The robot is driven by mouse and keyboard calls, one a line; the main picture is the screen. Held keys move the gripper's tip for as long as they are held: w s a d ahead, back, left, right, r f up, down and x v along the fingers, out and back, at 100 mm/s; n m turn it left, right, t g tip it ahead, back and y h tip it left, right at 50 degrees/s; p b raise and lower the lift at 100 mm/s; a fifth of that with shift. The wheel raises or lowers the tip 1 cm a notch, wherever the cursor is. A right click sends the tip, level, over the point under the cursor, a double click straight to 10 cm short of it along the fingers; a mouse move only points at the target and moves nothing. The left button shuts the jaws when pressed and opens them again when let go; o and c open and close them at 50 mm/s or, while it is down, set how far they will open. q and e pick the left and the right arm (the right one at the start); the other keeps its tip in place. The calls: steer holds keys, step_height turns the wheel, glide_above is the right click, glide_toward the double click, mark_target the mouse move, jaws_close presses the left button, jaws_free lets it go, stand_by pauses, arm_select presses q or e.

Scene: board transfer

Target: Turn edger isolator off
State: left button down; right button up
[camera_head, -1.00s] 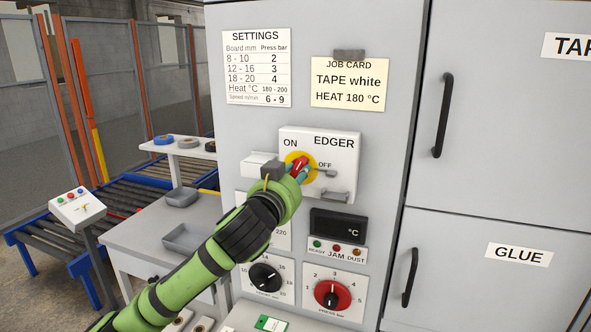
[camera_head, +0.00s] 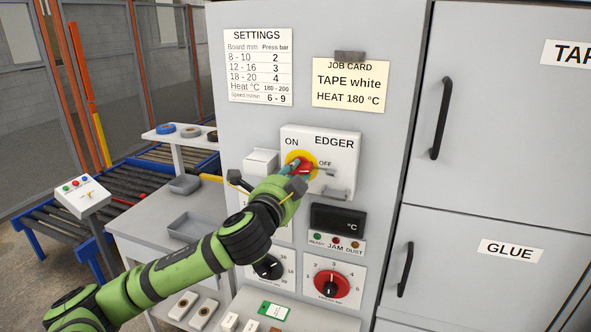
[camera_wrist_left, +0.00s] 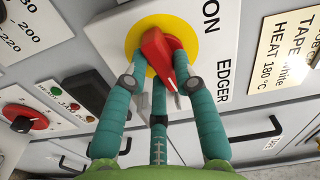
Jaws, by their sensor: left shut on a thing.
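The EDGER isolator is a white plate (camera_head: 343,147) on the grey cabinet, with a yellow disc (camera_head: 290,157) and a red handle (camera_head: 306,167). ON is printed at upper left and OFF at the right. The red handle (camera_wrist_left: 160,55) also shows in the left wrist view; its white-marked tip points roughly towards the OFF side. My left gripper (camera_head: 298,172) is shut on the red handle, its teal fingers (camera_wrist_left: 160,95) on either side of it. The fingers hide part of the handle in the head view. My right gripper is not in view.
Below are a dark °C display (camera_head: 338,220), a red press dial (camera_head: 332,284) and a black dial (camera_head: 268,267). Cabinet doors with a black handle (camera_head: 441,118) stand right. A side table (camera_head: 150,246) stands left.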

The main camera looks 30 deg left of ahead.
arm_select(q)
steer(key=shift+m+p, duration=0.4)
steer(key=shift+m, duration=0.6)
steer(key=c, duration=1)
jaws_free()
steer(key=v, duration=0.7)
steer(key=shift+s, duration=0.25)
